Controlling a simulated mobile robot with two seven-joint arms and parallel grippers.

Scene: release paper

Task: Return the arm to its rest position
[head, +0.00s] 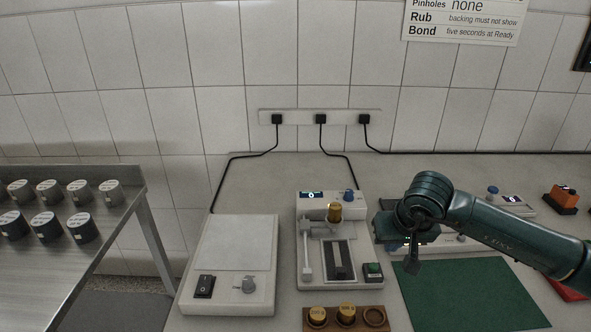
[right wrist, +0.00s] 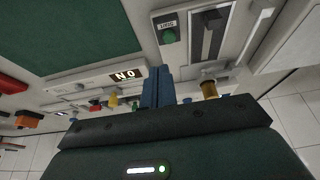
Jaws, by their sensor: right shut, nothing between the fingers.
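My right arm comes in from the right in the head view. Its gripper (head: 411,262) hangs near the far left corner of the green mat (head: 469,293), to the right of the white tester machine (head: 311,270). The fingers are shut with nothing between them. In the right wrist view the blue fingers of this gripper (right wrist: 158,87) show together, between the green mat (right wrist: 70,35) and the machine with its green button (right wrist: 169,36). A display in that view reads "NO". My left gripper is not in view.
A white plate device (head: 232,262) with a black switch stands left of the machine. A wooden holder (head: 345,318) with brass weights sits in front. Several grey cylinders (head: 48,225) stand on a metal table at left. Black cables run to a wall power strip (head: 320,117).

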